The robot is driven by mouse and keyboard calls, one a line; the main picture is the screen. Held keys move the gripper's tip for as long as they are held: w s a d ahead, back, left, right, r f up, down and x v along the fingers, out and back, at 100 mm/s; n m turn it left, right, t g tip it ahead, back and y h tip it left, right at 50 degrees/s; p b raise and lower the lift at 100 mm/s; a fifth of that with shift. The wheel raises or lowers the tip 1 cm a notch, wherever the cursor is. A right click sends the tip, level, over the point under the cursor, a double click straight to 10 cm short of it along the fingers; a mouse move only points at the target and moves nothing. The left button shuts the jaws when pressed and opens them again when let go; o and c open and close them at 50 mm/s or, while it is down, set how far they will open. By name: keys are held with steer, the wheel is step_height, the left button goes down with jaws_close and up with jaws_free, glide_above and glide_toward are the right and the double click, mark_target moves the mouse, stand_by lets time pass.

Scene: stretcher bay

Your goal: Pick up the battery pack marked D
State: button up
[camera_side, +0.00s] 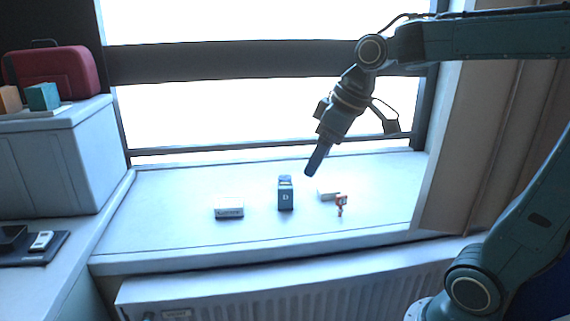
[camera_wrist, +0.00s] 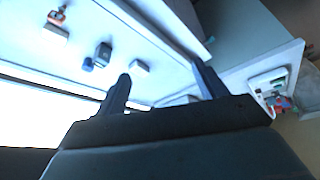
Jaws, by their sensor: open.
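The dark blue-grey battery pack marked D (camera_side: 286,199) stands upright on the white window sill (camera_side: 170,225). In the wrist view the pack (camera_wrist: 103,53) is small, to the upper left, with its letter not legible. A smaller blue part (camera_side: 285,179) shows at its top or just behind it; I cannot tell which. My gripper (camera_side: 312,172) points down and left, above the sill and to the upper right of the pack, apart from it. In the wrist view my gripper's two fingers (camera_wrist: 162,84) are spread with nothing seen between them.
A white box with a dark label (camera_side: 229,209) lies left of the pack. A small white block (camera_side: 327,194) and a red-and-white item (camera_side: 341,203) are to its right. The window is behind. A white cabinet (camera_side: 55,150) with a red case (camera_side: 55,72) stands left.

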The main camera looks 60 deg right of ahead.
steer(key=w+d+n, duration=0.1)
steer(key=w+d, duration=0.4)
steer(key=w, duration=0.3)
steer(key=n+g+y, duration=0.1)
steer(key=n+y, duration=0.1)
steer(key=n, duration=0.2)
glide_toward(288, 185)
steer(key=shift+x, duration=3.4)
steer(key=shift+d, duration=0.15)
steer(key=shift+f, duration=0.1)
steer(key=shift+x, duration=2.55)
steer(key=shift+w, duration=0.15)
